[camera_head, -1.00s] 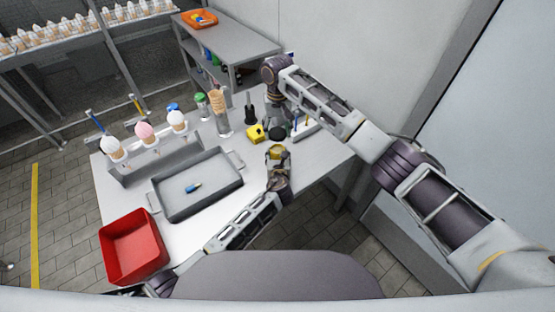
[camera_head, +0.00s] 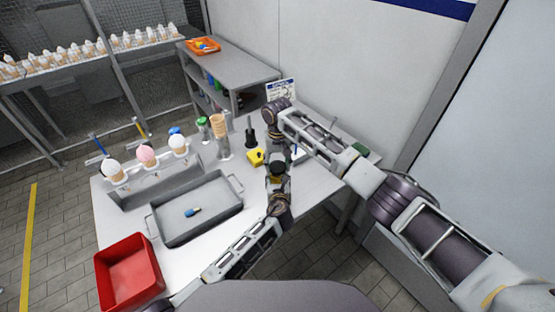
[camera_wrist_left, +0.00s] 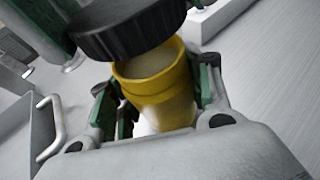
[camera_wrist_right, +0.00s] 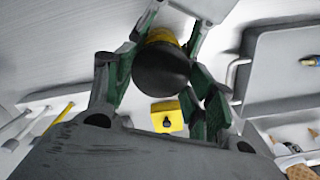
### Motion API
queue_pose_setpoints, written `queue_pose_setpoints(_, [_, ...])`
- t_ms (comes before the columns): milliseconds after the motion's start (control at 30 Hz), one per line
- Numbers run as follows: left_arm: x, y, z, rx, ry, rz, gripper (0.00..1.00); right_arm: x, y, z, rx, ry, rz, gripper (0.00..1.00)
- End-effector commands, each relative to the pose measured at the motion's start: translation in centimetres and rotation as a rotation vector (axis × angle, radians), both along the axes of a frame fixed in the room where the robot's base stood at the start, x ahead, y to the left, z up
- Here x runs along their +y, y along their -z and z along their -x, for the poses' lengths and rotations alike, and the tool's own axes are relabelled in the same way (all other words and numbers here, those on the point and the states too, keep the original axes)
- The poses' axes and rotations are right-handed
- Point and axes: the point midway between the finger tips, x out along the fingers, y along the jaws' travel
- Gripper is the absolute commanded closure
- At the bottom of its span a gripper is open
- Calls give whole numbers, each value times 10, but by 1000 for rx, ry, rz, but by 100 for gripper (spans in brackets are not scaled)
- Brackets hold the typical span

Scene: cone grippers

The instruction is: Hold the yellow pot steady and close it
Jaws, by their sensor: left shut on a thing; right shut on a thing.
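The yellow pot (camera_wrist_left: 160,92) stands in my left gripper (camera_wrist_left: 157,98), which is shut on it with green-sided fingers on either side. Its open mouth and pale inside show in the left wrist view. My right gripper (camera_wrist_right: 160,88) is shut on a round black lid (camera_wrist_right: 160,72). The lid also shows in the left wrist view (camera_wrist_left: 125,27), tilted in the picture and over the far part of the mouth, so the pot is partly uncovered. I cannot tell whether lid and pot touch. In the head view the lid (camera_head: 277,168) is right at the pot, which is mostly hidden.
A yellow block (camera_head: 255,157) with a black knob lies beside the grippers. A grey tray (camera_head: 200,233) holds a small blue item. A red bin (camera_head: 130,272), a cone rack (camera_head: 152,180) and a cup of stacked cones (camera_head: 220,140) stand to the left.

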Motion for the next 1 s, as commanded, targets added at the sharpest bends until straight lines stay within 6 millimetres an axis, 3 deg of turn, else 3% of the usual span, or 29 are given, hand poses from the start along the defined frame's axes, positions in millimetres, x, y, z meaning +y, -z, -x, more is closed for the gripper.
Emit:
queue_pose_setpoints(667, [0,0,0,0,0,0,93,0,2,0,-1,-1,0,52])
queue_pose_setpoints(1000, [0,0,0,0,0,0,93,1,12,0,0,-2,0,52])
